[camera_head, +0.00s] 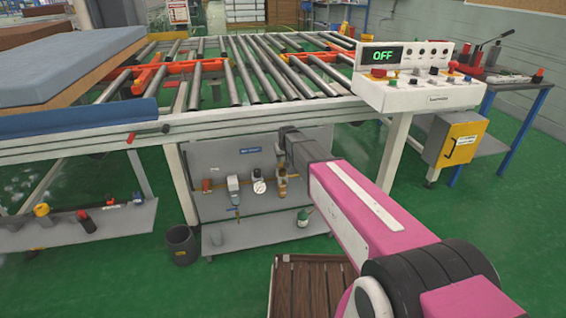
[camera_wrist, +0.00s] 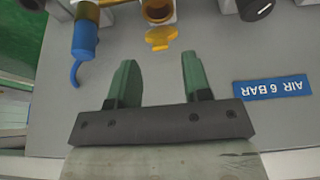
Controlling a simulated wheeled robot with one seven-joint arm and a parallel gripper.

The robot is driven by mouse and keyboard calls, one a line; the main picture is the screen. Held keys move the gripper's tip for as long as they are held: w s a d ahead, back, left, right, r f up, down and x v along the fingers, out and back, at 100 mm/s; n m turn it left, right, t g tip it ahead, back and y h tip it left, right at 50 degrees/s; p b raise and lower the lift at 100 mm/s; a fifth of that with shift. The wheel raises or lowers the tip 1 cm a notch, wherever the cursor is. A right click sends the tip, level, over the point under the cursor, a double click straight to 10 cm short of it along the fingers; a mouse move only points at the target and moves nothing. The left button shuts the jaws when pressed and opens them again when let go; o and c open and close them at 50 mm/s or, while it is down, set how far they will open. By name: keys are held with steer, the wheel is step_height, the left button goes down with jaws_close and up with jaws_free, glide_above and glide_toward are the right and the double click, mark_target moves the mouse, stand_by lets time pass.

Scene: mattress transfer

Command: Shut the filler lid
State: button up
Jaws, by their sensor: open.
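In the head view the filler (camera_head: 282,184) is a small brass-orange fitting on the grey panel, just below my arm's dark end.
A blue-and-yellow fitting (camera_wrist: 86,30) with a blue hose and a black round part (camera_wrist: 254,8) flank the filler. A blue label (camera_wrist: 272,90) reads AIR 6 BAR upside down. The roller table (camera_head: 270,80) overhangs the panel. A wooden pallet (camera_head: 305,285) lies in front.

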mark_target(282, 164)
steer(key=shift+x, duration=2.05)
jaws_close()
